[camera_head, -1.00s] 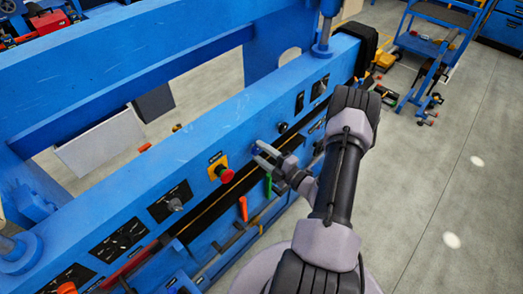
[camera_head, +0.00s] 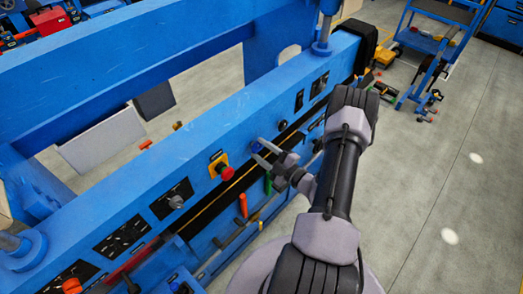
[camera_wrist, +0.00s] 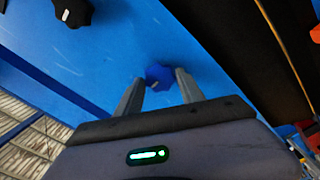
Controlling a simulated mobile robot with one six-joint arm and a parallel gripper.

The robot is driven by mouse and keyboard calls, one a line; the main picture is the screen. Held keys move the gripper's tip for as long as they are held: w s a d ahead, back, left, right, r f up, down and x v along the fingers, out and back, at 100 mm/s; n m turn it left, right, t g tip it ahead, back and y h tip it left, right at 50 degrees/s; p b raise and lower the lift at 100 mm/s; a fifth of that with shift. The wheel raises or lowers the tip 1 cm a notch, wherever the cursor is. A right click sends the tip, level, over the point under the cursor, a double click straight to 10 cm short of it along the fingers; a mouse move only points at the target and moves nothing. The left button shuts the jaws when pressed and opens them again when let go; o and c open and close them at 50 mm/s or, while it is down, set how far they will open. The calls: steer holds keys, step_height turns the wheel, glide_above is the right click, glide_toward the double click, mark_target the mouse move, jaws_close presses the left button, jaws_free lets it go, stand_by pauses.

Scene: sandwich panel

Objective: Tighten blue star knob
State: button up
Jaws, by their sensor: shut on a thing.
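The blue star knob (camera_wrist: 159,77) sits on the blue machine panel in the wrist view, with a small light mark on its face. My gripper (camera_wrist: 157,82) has one finger on each side of the knob and is shut on it. In the head view, my gripper (camera_head: 256,149) reaches the front of the panel from the right. The knob (camera_head: 256,146) is small there, blue on blue and partly hidden by the fingers.
A red mushroom button (camera_head: 227,173) on a yellow plate is left of my gripper. A black knob (camera_head: 282,125) is to the right, also seen in the wrist view (camera_wrist: 72,11). An orange handle (camera_head: 243,206) hangs below.

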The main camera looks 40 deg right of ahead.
steer(key=o, duration=1.3)
steer(key=shift+s, duration=0.1)
steer(key=s, duration=0.5)
steer(key=s+d, duration=0.1)
steer(key=s, duration=0.5)
steer(key=s+p, duration=0.1)
steer(key=s, duration=0.5)
steer(key=shift+s+d, duration=0.1)
steer(key=shift+d, duration=0.1)
